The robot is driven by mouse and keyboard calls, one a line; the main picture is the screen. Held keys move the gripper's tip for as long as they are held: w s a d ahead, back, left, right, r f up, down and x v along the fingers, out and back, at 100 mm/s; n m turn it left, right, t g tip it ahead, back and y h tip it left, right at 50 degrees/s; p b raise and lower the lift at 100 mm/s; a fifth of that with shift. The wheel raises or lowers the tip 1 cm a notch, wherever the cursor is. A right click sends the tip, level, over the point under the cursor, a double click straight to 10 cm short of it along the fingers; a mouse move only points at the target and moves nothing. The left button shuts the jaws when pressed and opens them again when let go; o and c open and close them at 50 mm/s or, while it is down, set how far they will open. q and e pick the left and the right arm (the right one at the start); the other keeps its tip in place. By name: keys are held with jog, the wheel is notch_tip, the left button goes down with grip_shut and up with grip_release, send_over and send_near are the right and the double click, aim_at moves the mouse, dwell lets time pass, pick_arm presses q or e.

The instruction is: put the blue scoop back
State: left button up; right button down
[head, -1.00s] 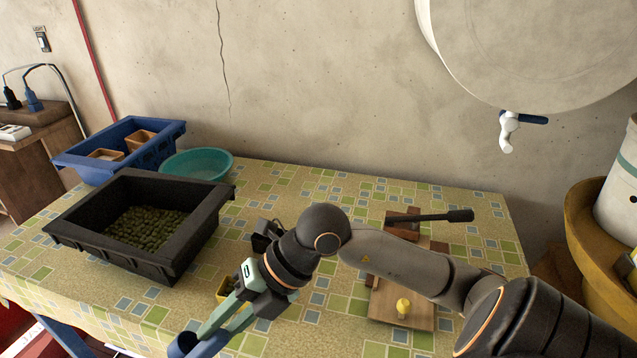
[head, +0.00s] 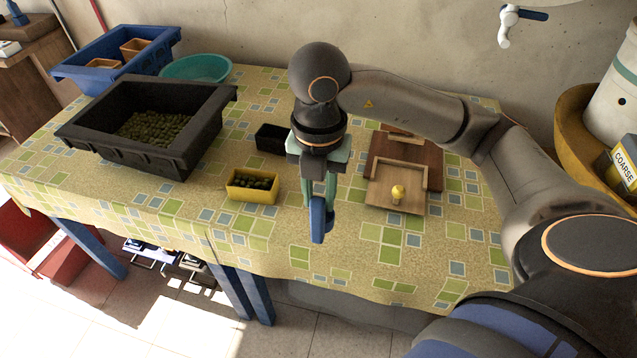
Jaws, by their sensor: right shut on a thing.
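My right gripper (head: 320,192) points down over the front middle of the table and is shut on the blue scoop (head: 318,222). The scoop hangs below the fingers, narrow and edge-on in the head view. Part of it is hidden by the fingers, and I cannot tell how far above the cloth it is. My left gripper is not in view.
A yellow box (head: 251,195) of green olives and a small black box (head: 271,147) stand left of my gripper. Farther left are a black crate (head: 90,135), a teal bowl (head: 195,68) and a blue crate (head: 75,75). A wooden tray (head: 380,193) lies right.

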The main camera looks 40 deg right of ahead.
jog(key=w+d+f+p, duration=0.1)
jog(key=w+d+f, duration=0.5)
jog(key=w+f, duration=0.6)
jog(key=shift+f+p, duration=0.35)
jog(key=shift+p, duration=0.05)
jog(key=shift+f, duration=0.1)
jog(key=c, duration=0.7)
grip_release()
jog(key=shift+o, duration=0.2)
